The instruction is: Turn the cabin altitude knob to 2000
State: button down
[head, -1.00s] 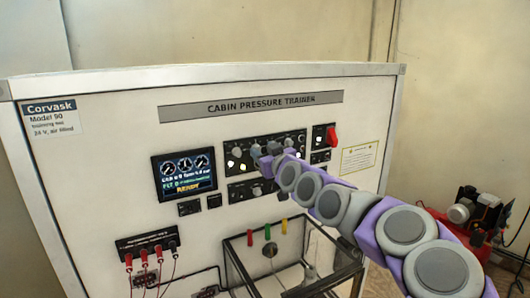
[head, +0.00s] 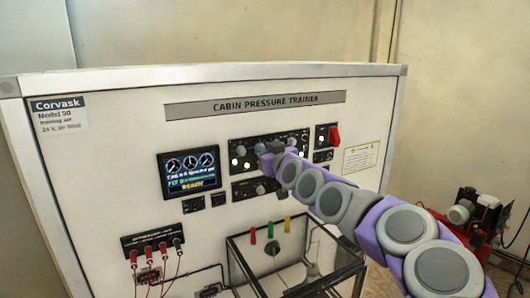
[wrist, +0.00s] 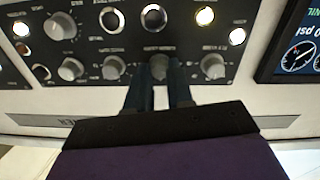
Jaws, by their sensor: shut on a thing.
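The knob panel (head: 240,150) is a dark strip on the front of the cabin pressure trainer. In the wrist view, several grey round knobs stand in a row, with small labels too blurred to read. My gripper (wrist: 159,73) is shut on one grey knob (wrist: 159,65), with a dark finger on each side of it. Neighbouring knobs are a right knob (wrist: 213,66) and a left knob (wrist: 112,68). In the head view my gripper (head: 269,158) hides the held knob. I cannot read its setting or confirm its label.
A display (head: 189,173) reading READY is left of the panel. A red switch handle (head: 334,136) is to its right. A lower knob panel (head: 245,189) and a clear-sided box (head: 260,245) sit below. A red compressor (head: 475,215) stands on the floor at right.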

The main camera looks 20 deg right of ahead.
jog(key=shift+f+m+b, duration=0.2)
jog(key=shift+m+b, duration=1.05)
jog(key=shift+m, duration=2.65)
jog(key=c, duration=1)
grip_release()
jog(key=shift+w+d, duration=0.1)
jog(key=shift+d, duration=0.05)
jog(key=shift+r, duration=0.1)
jog(key=s+b, duration=0.2)
jog(key=s, duration=1.5)
jog(key=shift+s+d+r+b, duration=0.15)
jog(key=shift+s+b, duration=0.1)
jog(key=shift+b, duration=0.1)
